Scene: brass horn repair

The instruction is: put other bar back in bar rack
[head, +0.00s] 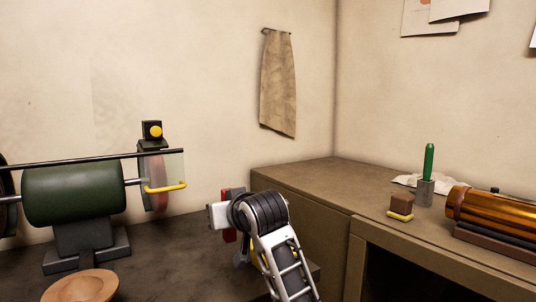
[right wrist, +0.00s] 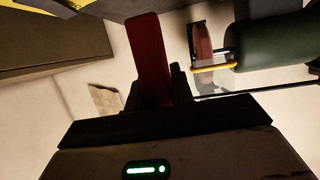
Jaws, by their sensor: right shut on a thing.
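My right gripper (head: 222,215) is raised near the middle of the head view, above the dark bench. It is shut on a red bar (head: 229,228), which is partly hidden by the gripper. The red bar (right wrist: 150,58) also stands out between the fingers of my right gripper (right wrist: 155,90) in the right wrist view, with its far end free. I cannot make out a bar rack for certain; a yellow piece (head: 240,252) shows partly hidden behind my right arm. My left gripper is not in view.
A green buffing motor (head: 75,194) with a clear guard (head: 166,166) and yellow handle stands left on the dark bench (head: 180,245). On the right bench (head: 320,180) are a brown block on yellow (head: 401,205), a green-handled tool (head: 429,162) and a brass cylinder (head: 490,210).

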